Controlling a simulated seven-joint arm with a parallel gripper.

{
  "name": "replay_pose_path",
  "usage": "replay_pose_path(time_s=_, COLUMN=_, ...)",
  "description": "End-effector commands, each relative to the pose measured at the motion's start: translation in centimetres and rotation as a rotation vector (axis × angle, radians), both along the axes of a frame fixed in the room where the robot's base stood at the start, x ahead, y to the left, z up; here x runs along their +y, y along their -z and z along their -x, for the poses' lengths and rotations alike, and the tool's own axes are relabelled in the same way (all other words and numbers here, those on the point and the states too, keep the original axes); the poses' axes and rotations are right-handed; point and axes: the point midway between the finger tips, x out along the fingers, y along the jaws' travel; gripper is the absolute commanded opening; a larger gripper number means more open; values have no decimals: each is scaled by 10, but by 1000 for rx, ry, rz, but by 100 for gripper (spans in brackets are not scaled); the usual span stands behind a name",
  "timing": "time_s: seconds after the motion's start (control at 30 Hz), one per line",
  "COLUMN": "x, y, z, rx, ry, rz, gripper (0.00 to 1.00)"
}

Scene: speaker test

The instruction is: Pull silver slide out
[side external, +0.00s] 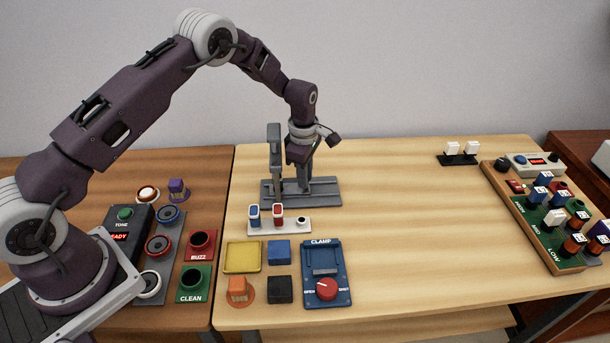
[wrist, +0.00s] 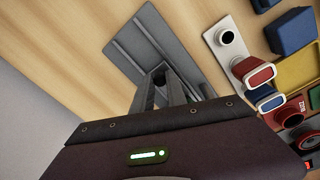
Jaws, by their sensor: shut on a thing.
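A grey metal fixture stands near the back of the light wooden table in the side view. It has a flat grooved base plate (side external: 328,198) and a tall grey upright (side external: 274,150) at its left. It looks like the silver slide. The base plate also shows in the wrist view (wrist: 140,42). My gripper (side external: 303,184) points down over the plate, just right of the upright. In the wrist view my gripper (wrist: 163,78) is shut on a small part of the slide, mostly hidden between the fingers.
In front are a white strip (side external: 265,226) with blue and red switches, a yellow tray (side external: 242,257), a blue block (side external: 279,252) and a blue clamp box (side external: 340,297). Button panels stand left; a green switch board (side external: 548,232) stands right. The table right of the fixture is clear.

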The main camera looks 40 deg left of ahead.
Motion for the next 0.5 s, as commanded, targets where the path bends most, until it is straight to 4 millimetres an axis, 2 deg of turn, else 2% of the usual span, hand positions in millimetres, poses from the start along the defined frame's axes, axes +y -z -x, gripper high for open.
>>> replay_pose_path(time_s=0.17, x=-6, y=0, z=-9, rx=-3, ry=0, rz=-2, gripper=0)
replay_pose_path(time_s=0.33, x=-33, y=0, z=-38, rx=-7, ry=0, rz=-3, gripper=0)
replay_pose_path(time_s=0.5, x=-49, y=0, z=-53, rx=-5, ry=-1, rz=-3, gripper=0)
